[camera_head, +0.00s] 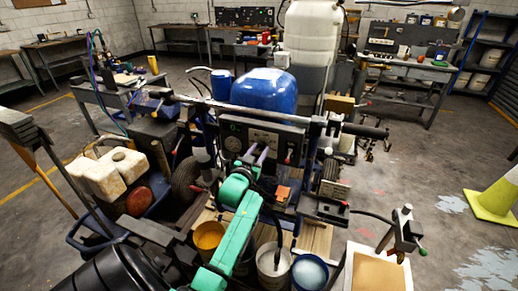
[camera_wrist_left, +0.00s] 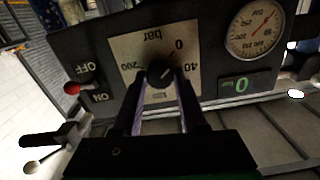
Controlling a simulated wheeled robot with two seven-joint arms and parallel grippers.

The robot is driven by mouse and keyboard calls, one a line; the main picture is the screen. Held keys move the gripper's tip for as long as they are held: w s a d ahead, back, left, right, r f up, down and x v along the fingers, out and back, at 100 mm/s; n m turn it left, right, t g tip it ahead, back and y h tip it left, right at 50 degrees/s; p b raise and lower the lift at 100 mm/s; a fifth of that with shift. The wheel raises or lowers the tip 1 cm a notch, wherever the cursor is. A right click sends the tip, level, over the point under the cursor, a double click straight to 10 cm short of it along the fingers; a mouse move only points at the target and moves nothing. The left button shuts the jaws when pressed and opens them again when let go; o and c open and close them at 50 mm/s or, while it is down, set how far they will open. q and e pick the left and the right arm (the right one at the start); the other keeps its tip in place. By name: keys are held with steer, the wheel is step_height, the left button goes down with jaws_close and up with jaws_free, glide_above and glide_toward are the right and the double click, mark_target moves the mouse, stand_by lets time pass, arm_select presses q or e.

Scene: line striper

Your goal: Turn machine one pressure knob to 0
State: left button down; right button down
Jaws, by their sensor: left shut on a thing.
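The line striper's dark control panel (camera_head: 290,133) faces me below the blue tank in the head view. The pressure knob (camera_wrist_left: 160,73) is a small black knob on a cream plate (camera_wrist_left: 127,50) marked "bar", with 0, 40 and 200 around it. The plate appears upside down in the wrist view. My left gripper (camera_wrist_left: 160,82) is shut on the knob, a fingertip on each side. A pale mark shows on the knob; its exact setting is hard to read. In the head view my left gripper (camera_head: 256,156) is at the panel and hides the knob. My right gripper is not in view.
A round gauge (camera_wrist_left: 255,30) and a green display reading 0 (camera_wrist_left: 238,85) sit beside the plate. A red-tipped ON/OFF lever (camera_wrist_left: 77,88) is on the other side. A blue tank (camera_head: 265,88) and a handlebar (camera_head: 365,131) are close by. Buckets (camera_head: 309,272) stand in front.

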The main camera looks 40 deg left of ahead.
arm_select(q)
steer(key=shift+n, duration=0.6)
steer(key=shift+c, duration=2.2)
jaws_free()
steer(key=b+v, duration=0.2)
steer(key=v, duration=1.2)
steer(key=shift+s+b, duration=0.25)
steer(key=shift+b, duration=0.1)
steer(key=shift+d, duration=0.15)
